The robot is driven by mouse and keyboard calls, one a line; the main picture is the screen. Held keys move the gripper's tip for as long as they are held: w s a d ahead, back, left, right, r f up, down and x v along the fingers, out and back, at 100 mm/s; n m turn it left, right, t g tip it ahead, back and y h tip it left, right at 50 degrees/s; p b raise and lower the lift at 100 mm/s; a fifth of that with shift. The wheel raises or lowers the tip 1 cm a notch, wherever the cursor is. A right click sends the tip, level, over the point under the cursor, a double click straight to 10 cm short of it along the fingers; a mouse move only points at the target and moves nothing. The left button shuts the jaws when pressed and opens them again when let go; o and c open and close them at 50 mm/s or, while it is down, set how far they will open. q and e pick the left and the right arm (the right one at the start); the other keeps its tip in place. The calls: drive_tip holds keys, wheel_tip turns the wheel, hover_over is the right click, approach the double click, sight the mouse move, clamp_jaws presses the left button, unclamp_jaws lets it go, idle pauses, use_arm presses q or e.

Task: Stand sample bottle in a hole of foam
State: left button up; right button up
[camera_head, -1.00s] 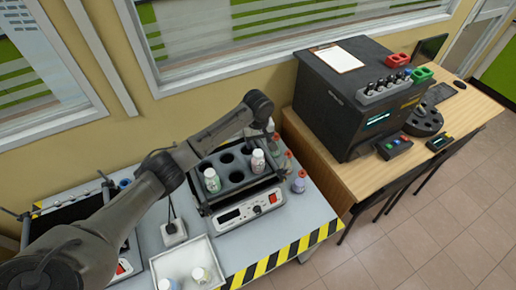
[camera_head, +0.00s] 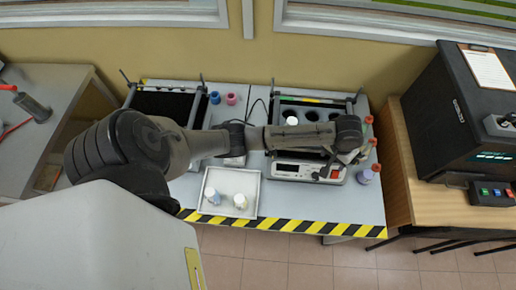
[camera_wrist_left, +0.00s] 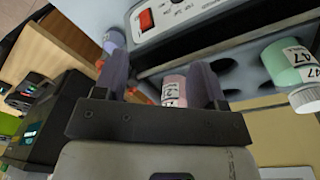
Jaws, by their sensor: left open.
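My left gripper (camera_wrist_left: 160,68) is open, with a finger on each side of a pink-labelled sample bottle (camera_wrist_left: 173,90) in the left wrist view. Contact with the fingers is not visible. The grey foam (camera_wrist_left: 240,50) with round dark holes lies behind it. A teal bottle (camera_wrist_left: 290,62) with a white cap and a 47 label shows at the right of that view. In the head view the left gripper (camera_head: 348,156) is over the right end of the foam device (camera_head: 300,171), and the arm hides part of the foam. A white-capped bottle (camera_head: 291,120) stands in the foam there. The right gripper is not visible.
A white tray (camera_head: 257,207) holds two bottles (camera_head: 213,196) left of the device. A purple bottle (camera_head: 369,174) stands on the table's right edge beside red-capped ones. A second black device (camera_head: 160,105) is at the left. A black machine (camera_head: 440,110) stands right.

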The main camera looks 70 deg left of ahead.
use_arm(q)
drive_tip(key=s+d+f+m+t, duration=0.1)
drive_tip(key=s+d+f+m, duration=0.15)
drive_tip(key=s, duration=0.55)
drive_tip(key=s+d+f+m, duration=0.2)
drive_tip(key=s+d, duration=0.2)
drive_tip(key=s, duration=0.5)
drive_tip(key=s+a+r+m+t, duration=0.1)
drive_tip(key=s+r+m, duration=0.1)
drive_tip(key=s, duration=0.9)
drive_tip(key=shift+a+r+t, duration=0.2)
drive_tip(key=shift+r+t, duration=0.1)
drive_tip(key=shift+r, duration=0.25)
drive_tip(key=shift+m, duration=0.25)
drive_tip(key=shift+s, duration=0.1)
